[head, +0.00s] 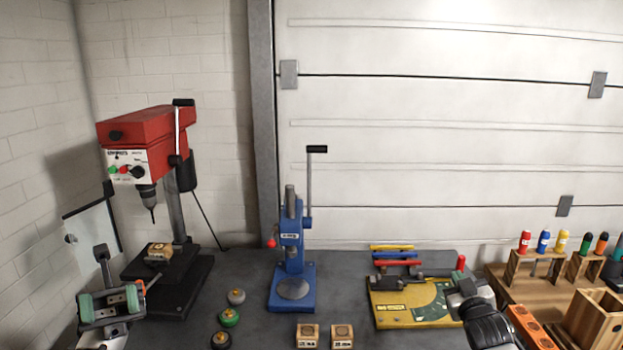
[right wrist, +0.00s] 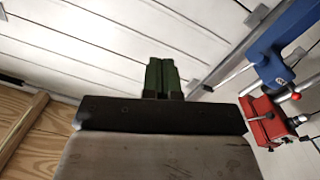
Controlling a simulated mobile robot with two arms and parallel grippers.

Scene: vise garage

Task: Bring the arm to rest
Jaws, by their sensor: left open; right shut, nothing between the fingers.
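My left gripper (head: 110,299) is at the lower left of the head view, in front of the drill press. Its green-padded fingers are apart and I see nothing held between them. My right gripper (head: 462,288) is at the lower right of the head view, over the right end of the yellow board, with the dark arm behind it. In the right wrist view its two green fingers (right wrist: 162,77) are together with nothing between them, in front of the pale garage door. The rest of both arms is mostly out of view.
A red drill press (head: 145,130) with a wooden block on its base stands left. A blue arbor press (head: 291,250) stands mid-table. Round knobs (head: 230,318) and two wooden blocks (head: 342,335) lie in front. The yellow board (head: 400,310) and wooden racks (head: 530,270) are right.

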